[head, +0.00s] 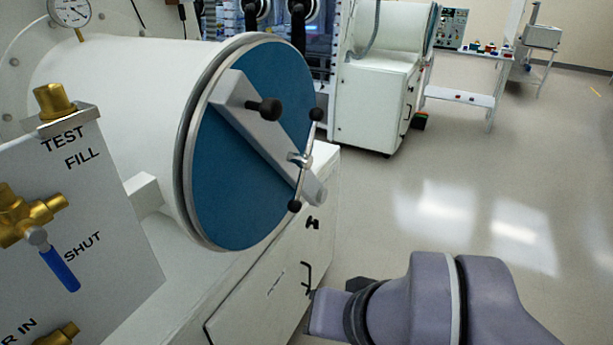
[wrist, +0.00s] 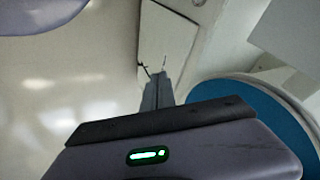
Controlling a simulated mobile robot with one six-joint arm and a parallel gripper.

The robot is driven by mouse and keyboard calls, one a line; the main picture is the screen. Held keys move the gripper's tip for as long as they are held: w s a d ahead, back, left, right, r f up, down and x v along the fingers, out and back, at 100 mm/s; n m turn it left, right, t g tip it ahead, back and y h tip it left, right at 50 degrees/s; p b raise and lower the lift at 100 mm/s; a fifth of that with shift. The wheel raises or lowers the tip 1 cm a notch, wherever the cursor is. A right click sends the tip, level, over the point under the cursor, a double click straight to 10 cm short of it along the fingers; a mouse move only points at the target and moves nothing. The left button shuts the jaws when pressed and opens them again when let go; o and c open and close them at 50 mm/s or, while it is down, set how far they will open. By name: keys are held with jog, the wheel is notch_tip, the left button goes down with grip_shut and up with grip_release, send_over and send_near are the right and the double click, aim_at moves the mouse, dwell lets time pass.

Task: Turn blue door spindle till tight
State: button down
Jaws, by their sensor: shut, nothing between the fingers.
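The blue door (head: 240,190) is a round disc on the end of a white cylindrical chamber. A grey bar (head: 262,135) crosses its face on a slant. The spindle (head: 299,158) sits near the bar's lower right end. Its thin metal cross-handle runs steeply, with a black ball at each end (head: 316,114) (head: 295,206). My gripper shows at the bottom of the head view, below the spindle and apart from it. In the wrist view my gripper (wrist: 158,88) is shut and empty, with the blue door (wrist: 262,108) to its right. The spindle is not visible there.
A grey valve panel (head: 110,230) with brass fittings and a blue lever stands at the left. A white cabinet (head: 270,285) with a dark handle is below the chamber. A black knob (head: 264,108) sticks out from the bar. Open floor (head: 450,200) lies to the right.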

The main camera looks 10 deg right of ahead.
jog(key=c, duration=2.1)
grip_release()
jog(key=o, duration=0.4)
jog(key=shift+s+f+m+g, duration=0.15)
jog(key=shift+f+m+g, duration=0.15)
jog(key=shift+m, duration=0.2)
jog(key=shift+o, duration=1.1)
jog(key=m, duration=0.1)
jog(key=m+g+y+p, duration=0.1)
jog(key=a+m, duration=0.1)
jog(key=shift+s+f+m+g+y+p, duration=0.2)
jog(key=shift+f+m+g+y+p, duration=0.1)
jog(key=shift+g+y+p, duration=0.1)
jog(key=m+t+y+p, duration=0.4)
jog(key=m+t+y, duration=0.5)
jog(key=m, duration=1.7)
send_near(306, 165)
jog(key=w+a+b, duration=0.1)
jog(key=w+a, duration=0.1)
jog(key=w+a+t+h+b, duration=0.1)
jog(key=w+a, duration=0.1)
jog(key=w, duration=0.1)
jog(key=w+a+t+h+b, duration=0.1)
jog(key=w+a, duration=0.2)
jog(key=shift+r, duration=0.25)
